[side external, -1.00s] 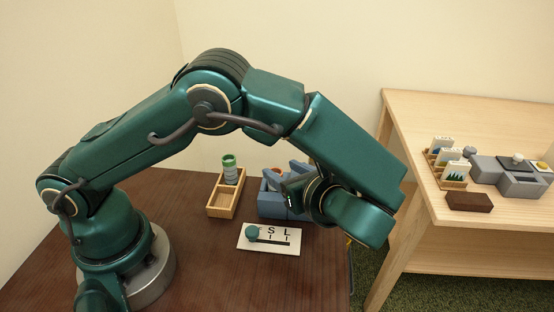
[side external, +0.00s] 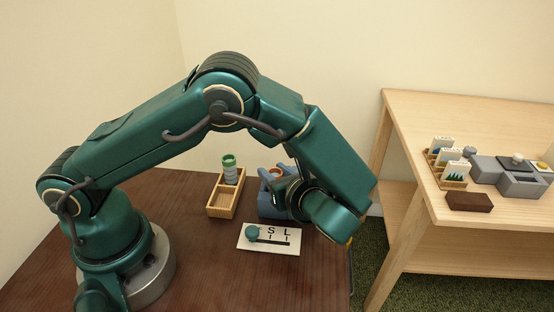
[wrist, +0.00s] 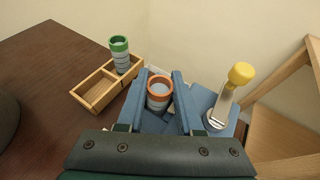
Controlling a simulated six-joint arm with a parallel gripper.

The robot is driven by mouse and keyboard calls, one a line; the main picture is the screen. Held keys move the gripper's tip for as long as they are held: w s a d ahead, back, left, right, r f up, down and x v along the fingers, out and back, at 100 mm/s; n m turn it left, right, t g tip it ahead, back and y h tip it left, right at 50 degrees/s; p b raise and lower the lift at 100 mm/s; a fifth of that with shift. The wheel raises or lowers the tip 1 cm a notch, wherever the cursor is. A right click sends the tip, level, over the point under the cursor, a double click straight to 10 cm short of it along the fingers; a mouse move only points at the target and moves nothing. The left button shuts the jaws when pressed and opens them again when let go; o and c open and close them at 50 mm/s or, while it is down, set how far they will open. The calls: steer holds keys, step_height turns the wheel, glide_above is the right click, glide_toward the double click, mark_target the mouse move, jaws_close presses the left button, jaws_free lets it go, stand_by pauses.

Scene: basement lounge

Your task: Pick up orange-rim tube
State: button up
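The orange-rim tube (wrist: 159,91) stands upright in a blue holder (wrist: 205,98), its open top facing the wrist camera. Its rim also shows in the side view (side external: 276,171), beside my wrist. My gripper (wrist: 160,80) is open, with one blue finger on each side of the tube. The right finger looks very near the tube, and I cannot tell whether it touches. The tube's lower part is hidden by the holder and fingers.
A green-rim tube (side external: 229,171) stands in a two-part wooden tray (side external: 214,208) left of the holder. A yellow-knobbed metal lever (wrist: 239,76) rises close to the right finger. A white S/L card with a teal knob (side external: 253,232) lies in front.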

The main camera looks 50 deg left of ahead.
jaws_close()
steer(key=shift+r, duration=0.1)
